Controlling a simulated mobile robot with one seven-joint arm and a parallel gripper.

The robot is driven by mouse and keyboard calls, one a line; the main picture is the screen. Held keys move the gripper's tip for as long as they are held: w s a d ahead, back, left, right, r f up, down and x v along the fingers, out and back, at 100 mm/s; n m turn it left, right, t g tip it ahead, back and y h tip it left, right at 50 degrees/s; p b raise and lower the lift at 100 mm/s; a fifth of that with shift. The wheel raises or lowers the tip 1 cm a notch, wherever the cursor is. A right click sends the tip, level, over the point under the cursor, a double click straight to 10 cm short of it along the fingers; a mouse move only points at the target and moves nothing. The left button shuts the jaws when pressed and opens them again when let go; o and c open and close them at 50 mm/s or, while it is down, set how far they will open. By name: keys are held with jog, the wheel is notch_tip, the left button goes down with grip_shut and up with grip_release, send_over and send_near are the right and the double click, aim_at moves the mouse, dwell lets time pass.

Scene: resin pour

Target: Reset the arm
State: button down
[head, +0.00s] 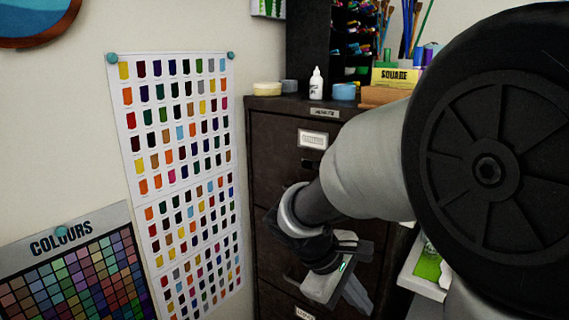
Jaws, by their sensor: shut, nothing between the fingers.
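My arm reaches in from the right side of the head view and fills much of that side. My gripper (352,297) points down and to the right, in front of a dark filing cabinet (275,170). Its fingers are together and hold nothing. The fingertips lie close to the lower edge of the picture. The large black joint of my arm hides what is behind it on the right.
On the cabinet stand a white bottle (316,85), a blue tub (344,92) and a cream tub (267,89). A white tray (421,287) with green inside is right of my gripper. Colour charts (180,150) hang on the left wall.

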jog(key=s+r+m+t+y, duration=0.4)
jog(key=s+r+m+y, duration=0.2)
jog(key=s+r+m, duration=0.45)
notch_tip(320, 180, up, 21)
jog(key=s+p, duration=0.2)
jog(key=p, duration=2)
jog(key=shift+a+f+n, duration=0.15)
jog(key=shift+a+n, duration=0.25)
jog(key=shift+n, duration=0.05)
jog(key=shift+s, duration=0.1)
